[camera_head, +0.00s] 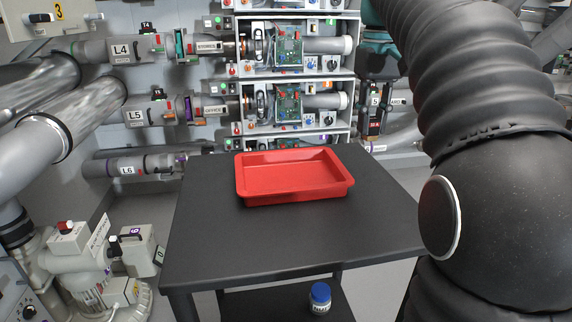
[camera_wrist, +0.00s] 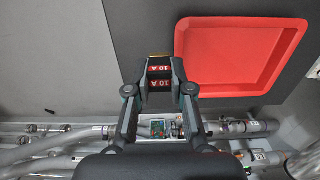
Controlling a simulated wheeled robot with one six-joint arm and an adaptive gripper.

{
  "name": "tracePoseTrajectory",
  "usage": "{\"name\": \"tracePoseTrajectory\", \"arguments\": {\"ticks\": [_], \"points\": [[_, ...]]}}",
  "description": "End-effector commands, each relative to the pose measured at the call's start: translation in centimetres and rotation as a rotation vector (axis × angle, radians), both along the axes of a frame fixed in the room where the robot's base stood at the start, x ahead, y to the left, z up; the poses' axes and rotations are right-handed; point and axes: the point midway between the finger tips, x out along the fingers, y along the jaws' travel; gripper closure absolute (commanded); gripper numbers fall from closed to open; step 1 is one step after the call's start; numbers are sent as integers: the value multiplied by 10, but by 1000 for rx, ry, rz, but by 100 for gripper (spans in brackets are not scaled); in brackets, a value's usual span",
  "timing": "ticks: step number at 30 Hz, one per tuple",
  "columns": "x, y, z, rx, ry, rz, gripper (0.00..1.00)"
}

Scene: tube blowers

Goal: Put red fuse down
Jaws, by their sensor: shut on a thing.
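My gripper (camera_head: 375,118) is shut on the red fuse, and its jaws point downward to the right of the tray in the head view. In the wrist view the red fuse (camera_wrist: 159,73), with red "10 A" labels, sits between the fingertips (camera_wrist: 158,86). The fuse is small and hard to make out in the head view. It is held up, apart from the tray. The empty red tray (camera_head: 294,196) lies on the dark table (camera_head: 220,245), toward its far side. The tray also shows in the wrist view (camera_wrist: 184,65), to the right of the gripper.
Shelves with circuit-board units (camera_head: 289,103) and grey pipes stand behind the table. A blue-lidded jar (camera_head: 320,298) stands on the lower shelf of the table. A pump (camera_head: 90,258) is at the lower left. The table top around the tray is clear.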

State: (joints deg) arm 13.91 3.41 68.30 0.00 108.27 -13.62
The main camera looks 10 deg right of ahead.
Motion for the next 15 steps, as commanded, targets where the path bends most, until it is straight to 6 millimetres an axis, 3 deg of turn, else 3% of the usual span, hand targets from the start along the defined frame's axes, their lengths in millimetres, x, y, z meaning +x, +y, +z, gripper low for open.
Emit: {"name": "tracePoseTrajectory", "arguments": {"ticks": [5,15], "points": [[11,20,-14,1,2,9,100],[45,78,-53,0,2,12,100]]}}
